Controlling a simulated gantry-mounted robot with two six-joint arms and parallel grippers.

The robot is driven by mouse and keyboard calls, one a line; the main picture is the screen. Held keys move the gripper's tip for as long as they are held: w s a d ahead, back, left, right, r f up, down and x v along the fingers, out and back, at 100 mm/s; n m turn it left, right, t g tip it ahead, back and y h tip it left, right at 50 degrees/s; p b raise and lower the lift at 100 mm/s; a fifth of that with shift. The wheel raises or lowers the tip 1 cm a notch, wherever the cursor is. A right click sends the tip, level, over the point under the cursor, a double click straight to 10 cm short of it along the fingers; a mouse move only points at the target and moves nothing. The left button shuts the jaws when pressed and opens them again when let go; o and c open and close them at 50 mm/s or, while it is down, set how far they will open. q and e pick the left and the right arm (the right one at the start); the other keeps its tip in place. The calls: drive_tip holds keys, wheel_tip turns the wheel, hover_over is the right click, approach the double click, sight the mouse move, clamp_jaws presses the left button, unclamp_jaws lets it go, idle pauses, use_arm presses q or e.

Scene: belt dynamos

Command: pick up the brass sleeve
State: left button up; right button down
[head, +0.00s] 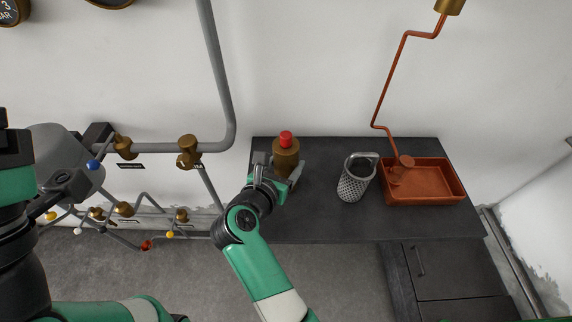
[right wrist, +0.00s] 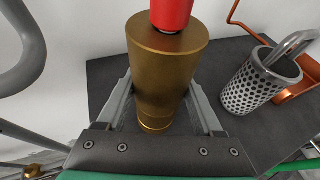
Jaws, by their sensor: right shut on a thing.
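The brass sleeve (head: 286,160) stands upright over the left part of the dark bench in the head view. A red cylinder (head: 286,138) shows at its top. My right gripper (head: 282,173) is shut on the sleeve, with one silver finger on each side. The right wrist view shows the sleeve (right wrist: 165,75) large between the fingers, the red piece (right wrist: 171,12) above it. I cannot tell whether the sleeve's base touches the bench. My left arm is at the left edge of the head view; I cannot make out its gripper there.
A perforated metal basket (head: 354,184) stands on the bench (head: 320,215) right of the sleeve. A copper-coloured tray (head: 428,198) sits further right beneath a copper pipe (head: 381,95). Grey pipes with brass fittings (head: 189,151) run along the wall at left. The bench front is clear.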

wheel_tip(320, 180, up, 3)
drive_tip(key=shift+f+p, duration=0.1)
drive_tip(key=shift+p, duration=0.55)
drive_tip(key=s+r+p, duration=0.6)
drive_tip(key=s+r, duration=0.3)
drive_tip(key=s, duration=0.5)
drive_tip(key=shift+r+p, duration=0.2)
drive_tip(key=shift+p, duration=0.15)
drive_tip(key=shift+w+f, duration=0.1)
